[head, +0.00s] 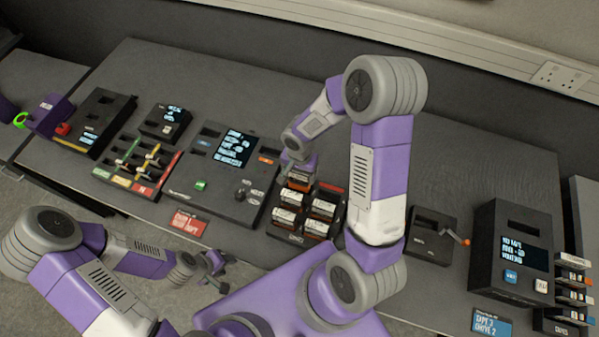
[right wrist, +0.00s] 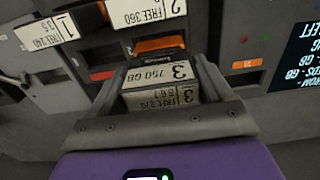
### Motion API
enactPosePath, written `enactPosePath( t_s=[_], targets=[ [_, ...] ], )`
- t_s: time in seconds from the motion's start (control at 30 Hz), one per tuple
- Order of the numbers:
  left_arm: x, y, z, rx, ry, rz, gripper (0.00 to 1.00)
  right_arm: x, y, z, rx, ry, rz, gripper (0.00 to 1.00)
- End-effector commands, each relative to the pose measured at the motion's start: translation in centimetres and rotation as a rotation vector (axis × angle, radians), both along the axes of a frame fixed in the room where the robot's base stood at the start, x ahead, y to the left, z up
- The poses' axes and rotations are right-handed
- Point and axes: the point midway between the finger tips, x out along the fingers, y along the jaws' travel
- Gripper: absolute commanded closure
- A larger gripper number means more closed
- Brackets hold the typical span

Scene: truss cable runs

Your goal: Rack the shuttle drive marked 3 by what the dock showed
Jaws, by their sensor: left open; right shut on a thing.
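The drive marked 3 (right wrist: 158,76) is held between the two fingers of my right gripper (right wrist: 155,88) in the right wrist view. The black dock unit (head: 213,207) with a lit screen (head: 235,148) stands just left of that rack. My left gripper (head: 216,266) is open and empty at the table's front edge.
Drives marked 1 (right wrist: 45,32) and 2 (right wrist: 148,15) sit close to the held drive. A console (head: 510,290) with a screen and a small lever box (head: 428,250) stand right. A slotted tray (head: 137,190) stands left. A red card (head: 185,224) lies in front of the dock.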

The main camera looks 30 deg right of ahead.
Motion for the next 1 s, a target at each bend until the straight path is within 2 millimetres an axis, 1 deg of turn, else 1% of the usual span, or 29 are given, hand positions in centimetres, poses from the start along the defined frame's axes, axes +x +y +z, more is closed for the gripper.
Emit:
enactPosePath(
  t_s=[0.27, 0.77, 1.0],
  targets=[
    [0.0, 0.0, -0.8, 0.0, 0.0, 0.0, 0.57, 0.0, 0.0, -0.5, 0.0, -0.001, 0.0, 0.71],
    [0.0, 0.0, -0.8, 0.0, 0.0, 0.0, 0.57, 0.0, 0.0, -0.5, 0.001, -0.001, 0.0, 0.71],
    [0.0, 0.0, -1.3, -0.001, -0.001, 0.0, 0.57, 0.0, 0.0, -0.9, 0.001, -0.001, -0.001, 0.71]
  ],
)
